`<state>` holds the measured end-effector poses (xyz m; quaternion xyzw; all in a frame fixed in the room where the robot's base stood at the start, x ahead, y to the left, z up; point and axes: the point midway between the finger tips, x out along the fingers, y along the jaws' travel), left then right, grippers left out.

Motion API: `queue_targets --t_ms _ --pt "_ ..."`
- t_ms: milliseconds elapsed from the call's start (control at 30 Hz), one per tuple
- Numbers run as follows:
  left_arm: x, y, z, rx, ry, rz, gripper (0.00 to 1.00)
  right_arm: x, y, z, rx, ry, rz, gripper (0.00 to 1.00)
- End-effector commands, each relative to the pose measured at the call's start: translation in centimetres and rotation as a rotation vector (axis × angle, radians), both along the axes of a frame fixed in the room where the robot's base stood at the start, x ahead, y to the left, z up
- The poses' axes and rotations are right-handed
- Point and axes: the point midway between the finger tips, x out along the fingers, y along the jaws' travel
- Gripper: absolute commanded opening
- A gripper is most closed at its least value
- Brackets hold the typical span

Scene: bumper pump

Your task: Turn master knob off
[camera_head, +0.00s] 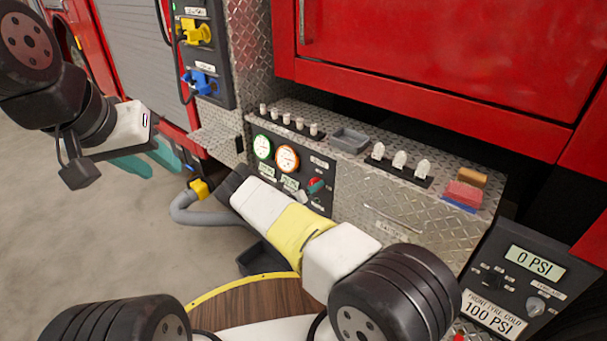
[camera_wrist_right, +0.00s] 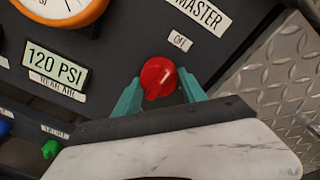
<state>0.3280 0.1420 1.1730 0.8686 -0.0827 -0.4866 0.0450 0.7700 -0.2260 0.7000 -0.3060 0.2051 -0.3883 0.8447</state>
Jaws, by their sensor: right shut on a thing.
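The red master knob (camera_wrist_right: 158,76) sits on the dark panel, below the "MASTER" label (camera_wrist_right: 200,16) and the "OFF" label (camera_wrist_right: 180,41) in the right wrist view. In the head view the knob (camera_head: 315,185) is small, and my right arm covers part of the panel below. My left gripper (camera_head: 148,164) is open and empty at the left, away from the panel.
Gauges (camera_head: 263,147) lie left of the knob, and a green knob (camera_wrist_right: 51,149) shows lower left. A diamond-plate ledge with white switches (camera_head: 398,160) and a grey tray (camera_head: 349,140) runs above. A grey hose (camera_head: 182,210) hangs left. A tyre-pressure panel (camera_head: 530,285) stands right.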

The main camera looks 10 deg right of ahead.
Motion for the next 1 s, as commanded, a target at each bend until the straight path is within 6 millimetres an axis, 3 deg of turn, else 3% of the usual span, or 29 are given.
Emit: queue_targets --t_ms 667,700,800,1000 --pt "0.0 0.0 0.0 0.0 0.0 0.0 0.36 0.1 0.14 0.05 -0.036 0.044 0.004 0.08" --pt "0.0 0.0 0.0 0.0 0.0 0.0 0.36 0.1 0.14 0.05 -0.036 0.044 0.004 0.56" --pt "0.0 0.0 0.0 0.0 0.0 0.0 0.36 0.08 0.11 0.04 -0.035 0.044 0.003 0.7" --pt "0.0 0.0 0.0 0.0 0.0 0.0 0.36 0.05 0.06 0.03 -0.035 0.044 0.002 0.7"
